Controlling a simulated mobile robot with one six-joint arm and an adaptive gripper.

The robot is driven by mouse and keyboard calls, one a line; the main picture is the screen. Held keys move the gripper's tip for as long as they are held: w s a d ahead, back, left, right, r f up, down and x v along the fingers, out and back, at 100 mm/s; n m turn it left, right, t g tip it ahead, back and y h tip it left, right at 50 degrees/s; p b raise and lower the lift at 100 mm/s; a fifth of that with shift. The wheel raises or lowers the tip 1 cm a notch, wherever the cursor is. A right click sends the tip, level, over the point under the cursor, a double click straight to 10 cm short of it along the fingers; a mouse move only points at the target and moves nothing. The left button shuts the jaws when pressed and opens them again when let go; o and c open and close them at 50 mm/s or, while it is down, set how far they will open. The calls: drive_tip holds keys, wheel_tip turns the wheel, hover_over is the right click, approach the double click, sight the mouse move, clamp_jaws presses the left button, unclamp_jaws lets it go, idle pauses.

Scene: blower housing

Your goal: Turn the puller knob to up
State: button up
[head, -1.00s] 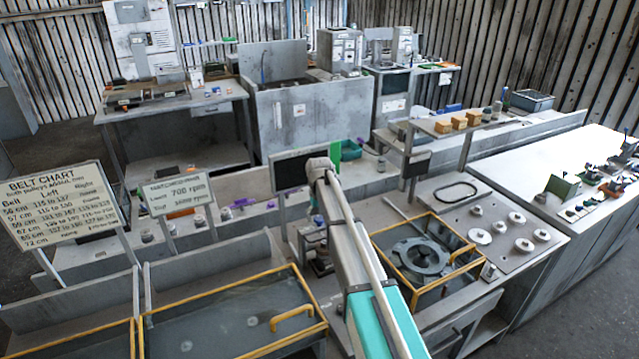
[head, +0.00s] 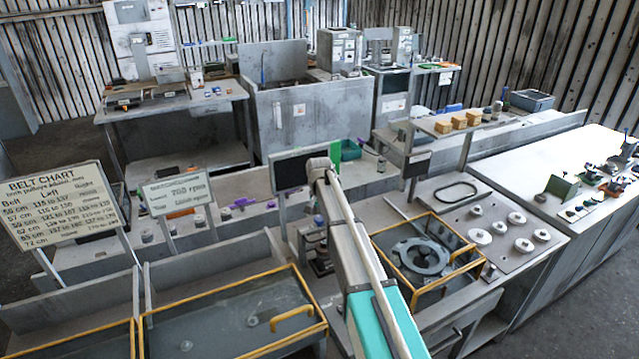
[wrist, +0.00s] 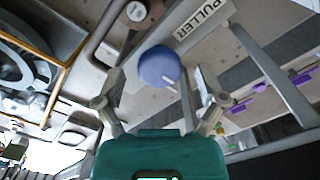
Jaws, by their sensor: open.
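The puller knob (wrist: 160,67) is a round blue knob in the wrist view, with a short white mark on its lower right edge. A white label reading PULLER (wrist: 203,16) lies beside it, tilted. My gripper (wrist: 158,82) is open, with one finger to the left of the knob and one to the right. I see gaps between the knob and both fingers and cannot tell how far above it they are. In the head view my arm covers most of this spot, and I cannot make out the knob there.
A yellow-framed box (head: 380,235) with a grey ring part stands right of my arm. A dark screen (head: 290,170) stands behind the arm.

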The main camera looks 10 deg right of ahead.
sight(319, 218)
drive_tip(key=m, duration=1.2)
drive_tip(key=shift+m, duration=0.4)
drive_tip(key=m, duration=1.2)
wheel_tip(319, 218, up, 14)
drive_tip(key=p, duration=1.3)
drive_tip(key=shift+f+p, duration=0.15)
drive_tip(key=shift+p, duration=0.2)
idle(0.6)
